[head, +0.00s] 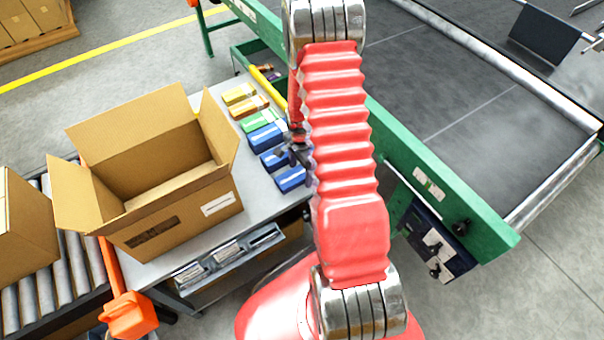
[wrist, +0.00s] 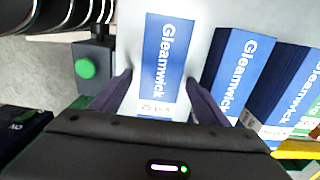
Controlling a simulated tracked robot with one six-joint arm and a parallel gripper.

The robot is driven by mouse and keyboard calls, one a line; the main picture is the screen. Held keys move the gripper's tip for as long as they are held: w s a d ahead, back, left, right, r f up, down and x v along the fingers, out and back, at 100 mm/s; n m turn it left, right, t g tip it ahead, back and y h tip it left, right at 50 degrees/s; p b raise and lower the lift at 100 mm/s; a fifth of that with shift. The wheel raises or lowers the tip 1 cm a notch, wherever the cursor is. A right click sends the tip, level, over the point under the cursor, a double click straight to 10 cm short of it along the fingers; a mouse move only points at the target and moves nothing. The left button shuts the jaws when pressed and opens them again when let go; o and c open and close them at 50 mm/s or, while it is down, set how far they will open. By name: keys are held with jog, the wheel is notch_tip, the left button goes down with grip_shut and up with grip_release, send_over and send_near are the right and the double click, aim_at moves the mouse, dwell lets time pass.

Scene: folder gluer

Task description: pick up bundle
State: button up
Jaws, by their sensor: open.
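Several flat bundles lie in a row on the grey table in the head view: yellow (head: 238,94), orange (head: 249,106), green (head: 262,120) and blue ones (head: 267,137). The nearest blue bundle (head: 291,179) is at the end of the row. In the wrist view a blue Gleamwick bundle (wrist: 166,55) lies in line with the gap between the fingers of my gripper (wrist: 160,88). My gripper is open and holds nothing; I cannot tell how far the fingertips are above the table. More blue bundles (wrist: 236,70) lie to the right. My arm hides part of the gripper in the head view.
An open cardboard box (head: 150,225) stands on the table (head: 165,265), left of the bundles. A roller conveyor (head: 50,285) with another box (head: 22,232) is at the left. The green-framed machine (head: 440,185) borders the right. A green button (wrist: 86,68) shows in the wrist view.

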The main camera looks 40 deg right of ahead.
dwell(0.3)
jog(key=c, duration=1.2)
